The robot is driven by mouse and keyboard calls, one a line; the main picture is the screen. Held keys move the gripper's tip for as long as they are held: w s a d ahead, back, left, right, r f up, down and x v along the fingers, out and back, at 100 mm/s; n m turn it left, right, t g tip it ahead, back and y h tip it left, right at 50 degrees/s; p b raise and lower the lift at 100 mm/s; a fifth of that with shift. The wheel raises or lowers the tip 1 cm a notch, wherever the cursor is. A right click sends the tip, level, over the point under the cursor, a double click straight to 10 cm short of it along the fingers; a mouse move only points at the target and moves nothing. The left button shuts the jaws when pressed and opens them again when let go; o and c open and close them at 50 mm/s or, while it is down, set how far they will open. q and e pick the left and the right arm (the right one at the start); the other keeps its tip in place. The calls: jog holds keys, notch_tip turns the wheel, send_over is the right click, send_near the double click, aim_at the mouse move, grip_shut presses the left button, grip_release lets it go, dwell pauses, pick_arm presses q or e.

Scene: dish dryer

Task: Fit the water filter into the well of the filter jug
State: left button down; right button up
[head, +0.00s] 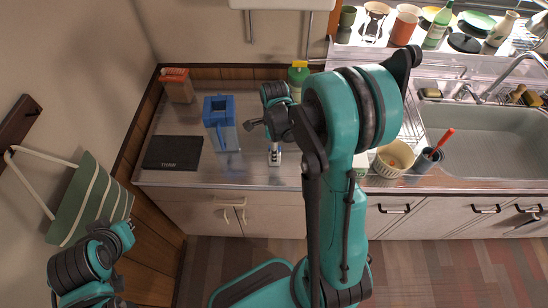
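The filter jug (226,138) stands upright on the left part of the steel counter. It is clear, with a blue top (219,110) that has a dark square opening, the well. A small white piece (275,158), probably the water filter, is at the lower end of my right gripper (275,147), just right of the jug. My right gripper points down over the counter; its fingers are too small and covered to tell whether they close on the piece.
A black flat board (173,152) lies left of the jug, with an orange-and-brown box (177,86) behind. A green bottle (298,76) stands at the back. A cream bowl (394,158), a utensil cup (427,160) and the sink (485,140) are to the right.

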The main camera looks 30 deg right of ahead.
jog(key=shift+f, duration=0.35)
jog(key=c, duration=1.3)
jog(key=shift+r, duration=0.15)
